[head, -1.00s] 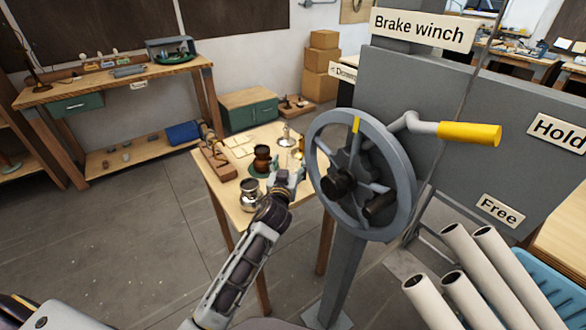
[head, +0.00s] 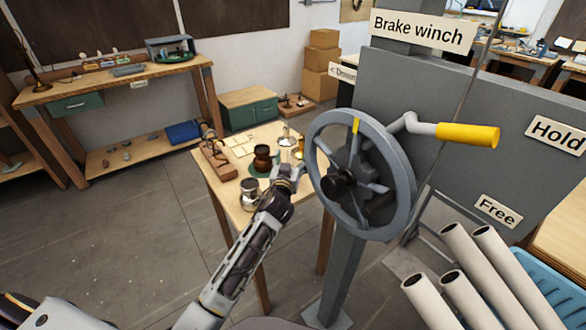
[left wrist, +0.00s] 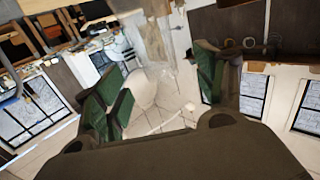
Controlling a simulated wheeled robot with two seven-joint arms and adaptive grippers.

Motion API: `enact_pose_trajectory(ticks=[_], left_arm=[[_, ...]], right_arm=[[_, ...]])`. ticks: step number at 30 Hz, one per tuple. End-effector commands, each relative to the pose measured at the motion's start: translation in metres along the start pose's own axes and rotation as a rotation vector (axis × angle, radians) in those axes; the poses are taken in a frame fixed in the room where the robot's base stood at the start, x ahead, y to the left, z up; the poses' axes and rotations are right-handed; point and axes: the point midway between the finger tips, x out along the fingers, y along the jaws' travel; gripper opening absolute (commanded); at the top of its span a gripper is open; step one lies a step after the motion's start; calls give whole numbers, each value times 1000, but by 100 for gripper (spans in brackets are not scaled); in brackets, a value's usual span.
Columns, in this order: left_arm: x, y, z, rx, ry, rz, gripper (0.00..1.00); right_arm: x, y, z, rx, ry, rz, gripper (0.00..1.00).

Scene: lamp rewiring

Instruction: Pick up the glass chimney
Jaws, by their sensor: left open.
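The glass chimney (left wrist: 165,48) shows in the left wrist view as a clear, see-through tube between and beyond the finger pads. My left gripper (left wrist: 158,95) is open, with a green pad on each side of the tube. I cannot tell whether either pad touches the glass. In the head view my left gripper (head: 297,172) is over the right side of the small wooden table (head: 232,199). The chimney is too small and clear to make out there. My right gripper is not in view.
On the table stand a silver pot (head: 250,193), a dark brown pot (head: 262,158), a brass piece (head: 299,148) and a wooden block (head: 217,163). The brake winch wheel (head: 404,205) stands close to the right of my left gripper. White tubes (head: 434,303) are at lower right.

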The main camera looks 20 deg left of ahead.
Motion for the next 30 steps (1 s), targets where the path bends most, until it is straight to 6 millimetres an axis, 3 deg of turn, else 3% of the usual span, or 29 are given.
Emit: enact_pose_trajectory(ticks=[15, 30], left_arm=[[39, 0, 5, 0, 0, 0, 70], [42, 0, 6, 0, -1, 0, 70]], right_arm=[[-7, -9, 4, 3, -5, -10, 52], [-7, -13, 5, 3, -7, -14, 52]])
